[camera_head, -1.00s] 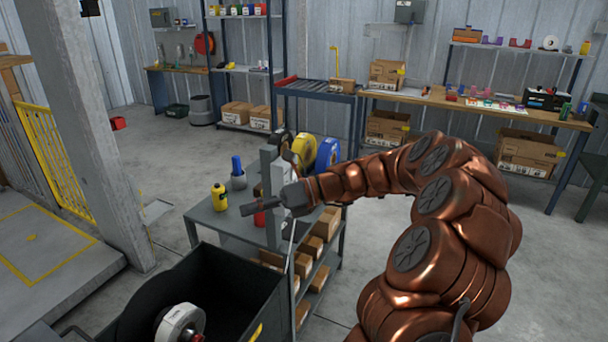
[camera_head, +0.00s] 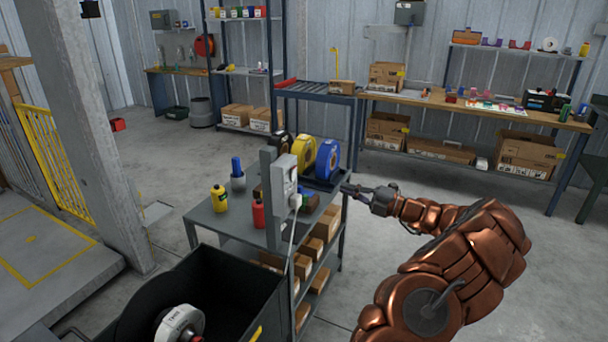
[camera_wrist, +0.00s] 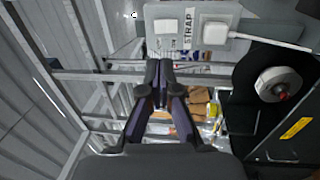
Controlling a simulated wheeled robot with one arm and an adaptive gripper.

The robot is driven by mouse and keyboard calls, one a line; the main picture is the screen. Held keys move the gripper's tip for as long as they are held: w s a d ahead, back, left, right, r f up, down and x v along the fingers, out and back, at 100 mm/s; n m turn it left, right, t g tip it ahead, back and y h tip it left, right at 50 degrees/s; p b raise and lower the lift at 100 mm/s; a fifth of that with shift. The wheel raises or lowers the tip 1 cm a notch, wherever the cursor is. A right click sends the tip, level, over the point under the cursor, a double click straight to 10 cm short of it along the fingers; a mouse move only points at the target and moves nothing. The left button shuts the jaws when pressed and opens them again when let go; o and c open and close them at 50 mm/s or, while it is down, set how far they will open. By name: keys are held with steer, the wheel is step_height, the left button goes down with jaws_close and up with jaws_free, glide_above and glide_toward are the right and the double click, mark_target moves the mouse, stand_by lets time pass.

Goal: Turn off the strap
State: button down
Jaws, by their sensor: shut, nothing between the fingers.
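A light grey switch box (camera_head: 283,178) is mounted on a grey upright post on the small table. In the wrist view the box's panel (camera_wrist: 151,14) shows at the top, with a "STRAP" label (camera_wrist: 189,28), white switches left of it and a white plug (camera_wrist: 215,33) with a cable right of it. Which way the switches are set is too small to tell. My gripper (camera_head: 345,188) is shut and empty, to the right of the box and apart from it. In the wrist view my gripper (camera_wrist: 159,70) points below the panel.
A black bin (camera_head: 245,285) with a white roll (camera_head: 180,327) stands in front. Floor right of the table is clear.

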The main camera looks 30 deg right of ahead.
mark_target(296, 170)
steer(key=p+x, duration=0.2)
steer(key=x, duration=1.2)
steer(key=shift+p, duration=0.3)
steer(key=shift+r, duration=0.1)
steer(key=p, duration=0.2)
steer(key=shift+w+a+r+p, duration=0.15)
steer(key=shift+w+r+p, duration=0.05)
steer(key=shift+r+p, duration=0.15)
steer(key=shift+f+b, duration=0.3)
steer(key=shift+f, duration=0.05)
